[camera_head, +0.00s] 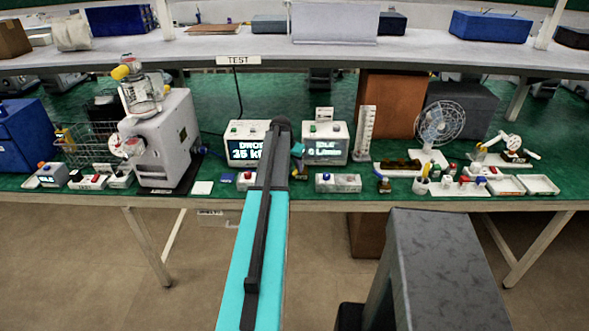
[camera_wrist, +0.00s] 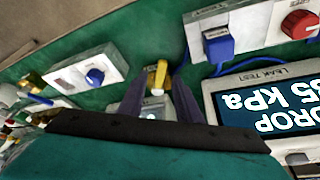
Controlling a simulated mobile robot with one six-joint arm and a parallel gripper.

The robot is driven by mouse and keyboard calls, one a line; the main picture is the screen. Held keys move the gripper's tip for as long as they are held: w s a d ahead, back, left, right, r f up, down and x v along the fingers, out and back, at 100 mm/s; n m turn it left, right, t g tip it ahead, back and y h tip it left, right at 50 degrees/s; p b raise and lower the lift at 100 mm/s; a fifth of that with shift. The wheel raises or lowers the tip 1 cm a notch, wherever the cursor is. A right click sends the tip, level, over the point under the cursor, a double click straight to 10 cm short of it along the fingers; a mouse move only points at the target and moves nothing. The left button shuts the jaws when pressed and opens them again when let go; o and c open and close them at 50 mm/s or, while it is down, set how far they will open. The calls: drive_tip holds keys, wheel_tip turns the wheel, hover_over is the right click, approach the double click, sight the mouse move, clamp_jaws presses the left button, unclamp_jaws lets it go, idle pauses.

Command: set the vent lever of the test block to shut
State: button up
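In the wrist view a small yellow lever (camera_wrist: 157,74), which looks like the vent lever, stands out between the fingertips of my gripper (camera_wrist: 161,82). The two dark fingers are apart, one on each side of it. I cannot tell whether they touch it. A small pale grey body (camera_wrist: 153,110) shows between the fingers, partly hidden by my gripper. I cannot tell whether the lever is at open or shut.
In the wrist view a white block with a blue knob (camera_wrist: 95,76) is at left. A white block with a blue plug (camera_wrist: 218,45) and red knob (camera_wrist: 299,24) is at right, near the leak test meter (camera_wrist: 268,112). A beige pump (camera_head: 165,140) stands left on the green bench.

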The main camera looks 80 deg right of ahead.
drive_tip(key=shift+x, duration=1.15)
